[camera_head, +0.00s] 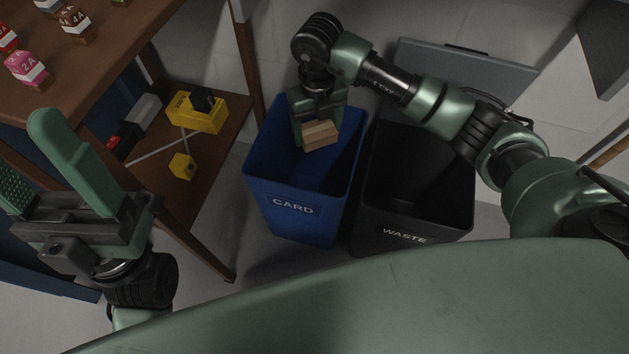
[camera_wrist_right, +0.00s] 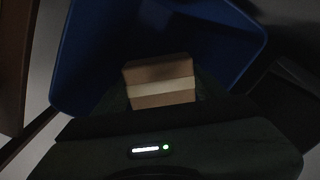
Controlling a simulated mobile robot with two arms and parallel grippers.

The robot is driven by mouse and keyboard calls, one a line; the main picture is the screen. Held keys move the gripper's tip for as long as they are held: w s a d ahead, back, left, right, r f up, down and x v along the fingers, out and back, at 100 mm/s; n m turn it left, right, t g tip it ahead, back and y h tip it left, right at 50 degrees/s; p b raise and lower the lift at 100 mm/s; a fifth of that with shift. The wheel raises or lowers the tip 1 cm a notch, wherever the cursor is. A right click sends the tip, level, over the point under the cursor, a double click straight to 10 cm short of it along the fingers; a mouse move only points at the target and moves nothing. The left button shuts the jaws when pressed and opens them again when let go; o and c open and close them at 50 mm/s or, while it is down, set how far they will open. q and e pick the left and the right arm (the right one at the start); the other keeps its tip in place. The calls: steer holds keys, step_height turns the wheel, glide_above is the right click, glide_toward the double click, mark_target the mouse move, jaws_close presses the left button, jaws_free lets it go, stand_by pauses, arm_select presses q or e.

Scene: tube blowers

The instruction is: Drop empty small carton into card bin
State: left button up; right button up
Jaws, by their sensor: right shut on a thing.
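The small carton (camera_head: 321,135) is brown cardboard with a paler band. My right gripper (camera_head: 314,122) is shut on it and holds it over the opening of the blue card bin (camera_head: 292,208), which is labelled CARD. In the right wrist view the carton (camera_wrist_right: 160,82) shows at the fingertips, with the blue bin's wall (camera_wrist_right: 215,40) around it. Whether the carton is empty cannot be seen. My left gripper (camera_head: 60,165) is at the left, its two fingers apart with nothing between them.
A dark waste bin (camera_head: 405,236), labelled WASTE, stands just right of the card bin. A brown table (camera_head: 120,60) with several small boxes is at the upper left.

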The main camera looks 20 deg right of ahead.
steer(key=shift+f, duration=0.45)
steer(key=shift+a, duration=0.1)
steer(key=o, duration=1.4)
steer(key=shift+r, duration=0.1)
step_height(320, 180, up, 8)
steer(key=p, duration=0.2)
steer(key=shift+p, duration=0.4)
steer(key=shift+f, duration=0.2)
steer(key=shift+s, duration=0.1)
